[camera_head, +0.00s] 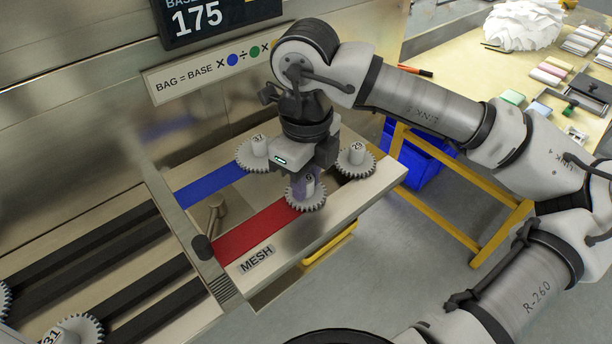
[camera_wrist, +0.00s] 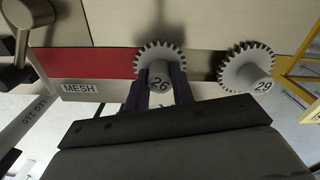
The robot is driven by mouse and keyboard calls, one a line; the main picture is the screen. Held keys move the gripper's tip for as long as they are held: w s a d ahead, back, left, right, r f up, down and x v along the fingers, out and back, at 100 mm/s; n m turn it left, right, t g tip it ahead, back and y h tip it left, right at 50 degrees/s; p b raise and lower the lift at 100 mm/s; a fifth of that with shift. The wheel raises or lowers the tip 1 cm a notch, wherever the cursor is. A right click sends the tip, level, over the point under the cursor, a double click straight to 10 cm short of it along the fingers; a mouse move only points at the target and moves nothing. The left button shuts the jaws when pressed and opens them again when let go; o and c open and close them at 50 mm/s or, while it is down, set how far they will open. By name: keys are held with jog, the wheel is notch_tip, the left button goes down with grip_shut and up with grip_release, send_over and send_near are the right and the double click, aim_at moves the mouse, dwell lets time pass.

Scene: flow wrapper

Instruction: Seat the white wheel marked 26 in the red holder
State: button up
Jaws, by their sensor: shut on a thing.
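The white toothed wheel marked 26 (camera_wrist: 158,54) is held by its hub in my gripper (camera_wrist: 158,84), one finger on each side. In the head view the wheel (camera_head: 306,204) is below my gripper (camera_head: 304,184), at the right end of the red strip (camera_head: 256,232), the only red holder-like part in view. In the wrist view the wheel overlaps the right end of this strip (camera_wrist: 95,62). I cannot tell whether it touches the surface below or hangs just above it. Its hub partly hides behind the fingers in the head view.
Wheel 29 (camera_head: 355,164) stands close on the right, wheel 37 (camera_head: 252,156) near the blue strip (camera_head: 208,187). A knobbed lever (camera_head: 204,244) is at the red strip's left end, above the MESH label (camera_head: 257,259). Wheel 31 (camera_head: 76,331) is at lower left.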

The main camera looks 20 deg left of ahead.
jog(key=shift+f, duration=0.1)
jog(key=o, duration=1.1)
notch_tip(320, 180, up, 14)
jog(key=shift+f+b, duration=0.1)
jog(key=shift+b, duration=0.55)
jog(key=shift+s, duration=0.1)
